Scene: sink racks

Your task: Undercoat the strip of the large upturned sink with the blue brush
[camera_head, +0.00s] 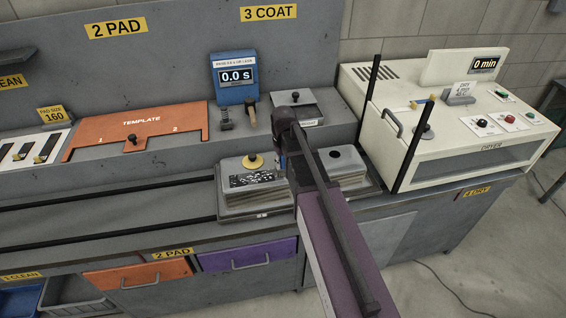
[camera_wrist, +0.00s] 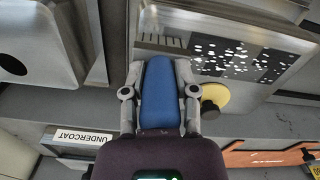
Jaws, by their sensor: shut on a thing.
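My gripper (camera_wrist: 160,85) is shut on the blue brush (camera_wrist: 159,97); its blue body lies between the two fingers in the wrist view. The larger upturned sink (camera_head: 236,165) is pale metal with a yellow round piece on top. Its dark strip (camera_head: 252,180) is speckled with white; the strip also shows in the wrist view (camera_wrist: 235,60), to the right of the brush. The brush's far end overlaps the sink's near edge in that view; I cannot tell whether it touches.
A grey lidded box (camera_head: 300,98), a blue timer (camera_head: 235,75) and an orange template (camera_head: 140,128) sit behind. The cream dryer (camera_head: 440,110) and black posts stand right.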

